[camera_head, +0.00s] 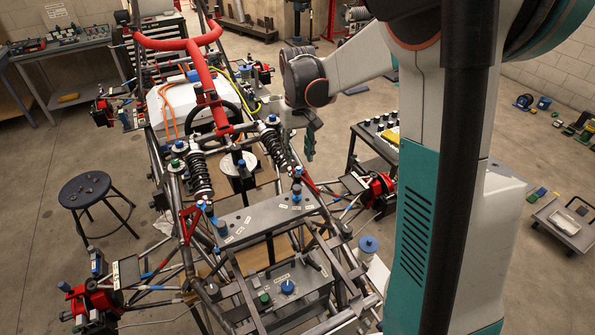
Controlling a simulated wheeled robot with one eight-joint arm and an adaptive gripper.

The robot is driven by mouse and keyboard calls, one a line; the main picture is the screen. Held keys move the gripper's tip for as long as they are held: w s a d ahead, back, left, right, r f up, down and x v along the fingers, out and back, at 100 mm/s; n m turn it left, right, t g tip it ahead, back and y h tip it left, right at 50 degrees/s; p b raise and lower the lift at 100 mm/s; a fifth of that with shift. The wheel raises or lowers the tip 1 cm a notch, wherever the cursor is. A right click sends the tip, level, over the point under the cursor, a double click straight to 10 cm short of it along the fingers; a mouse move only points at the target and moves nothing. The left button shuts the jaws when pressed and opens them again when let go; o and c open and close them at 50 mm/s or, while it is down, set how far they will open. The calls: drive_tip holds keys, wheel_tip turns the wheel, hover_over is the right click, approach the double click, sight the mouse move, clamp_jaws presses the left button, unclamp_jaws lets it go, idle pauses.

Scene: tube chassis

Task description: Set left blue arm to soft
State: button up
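A tube chassis (185,240) fills the left and middle of the head view. A grey box beam (262,221) with small white labels lies across it. I cannot tell which one is the left blue arm, and the labels are too small to read. My gripper (309,152) hangs above the chassis's right side, above and apart from the beam. It is seen edge-on, so its opening is unclear. Nothing visible is held in it.
Two coil-over shocks (199,177) and red bars (196,45) rise behind the beam. A lower grey box (288,292) with blue and green knobs sits in front. A stool (85,189) stands left and a cart (374,141) right. Bare floor lies around the stool.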

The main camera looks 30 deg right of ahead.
sight(298, 175)
wheel_tip(298, 175, down, 8)
idle(0.4)
clamp_jaws()
